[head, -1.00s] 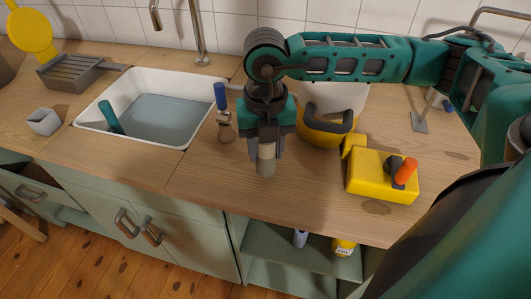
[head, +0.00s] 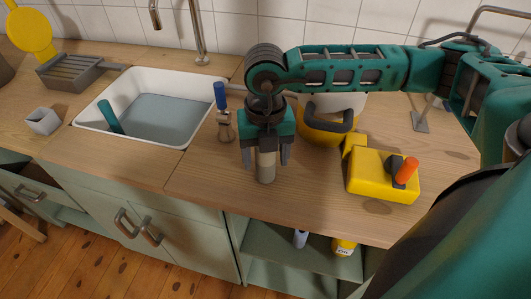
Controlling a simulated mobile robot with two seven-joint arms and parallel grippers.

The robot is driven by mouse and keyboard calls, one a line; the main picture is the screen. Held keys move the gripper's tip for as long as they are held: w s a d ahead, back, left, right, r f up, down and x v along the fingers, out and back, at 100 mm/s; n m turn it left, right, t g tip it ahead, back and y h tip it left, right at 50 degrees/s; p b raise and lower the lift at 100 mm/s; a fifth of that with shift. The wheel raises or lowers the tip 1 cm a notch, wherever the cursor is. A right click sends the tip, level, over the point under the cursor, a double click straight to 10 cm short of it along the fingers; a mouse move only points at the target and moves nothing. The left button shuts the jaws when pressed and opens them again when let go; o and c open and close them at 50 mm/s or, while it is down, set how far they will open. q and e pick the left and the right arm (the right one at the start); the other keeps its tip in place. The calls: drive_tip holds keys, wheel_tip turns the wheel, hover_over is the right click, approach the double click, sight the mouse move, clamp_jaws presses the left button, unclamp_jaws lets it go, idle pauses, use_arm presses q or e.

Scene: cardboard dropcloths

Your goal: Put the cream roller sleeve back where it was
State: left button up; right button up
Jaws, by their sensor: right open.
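The cream roller sleeve (head: 266,175) stands upright on the wooden worktop (head: 215,172), right of the sink. My right gripper (head: 266,156) points down over it from above. Its two dark fingers are spread, one on each side of the sleeve, with a visible gap to it. The upper part of the sleeve is hidden up between the fingers and the gripper body. My left gripper is not in the view.
A blue-handled brush (head: 221,98) stands just left of my gripper. A yellow container with a dark handle (head: 322,137) and a yellow box with an orange knob (head: 380,177) are to the right. The white sink (head: 188,128) is left. The worktop's front edge is near.

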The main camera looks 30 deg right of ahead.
wheel_tip(320, 180, up, 12)
drive_tip(key=shift+r+p, duration=0.15)
drive_tip(key=shift+p, duration=0.2)
idle(0.7)
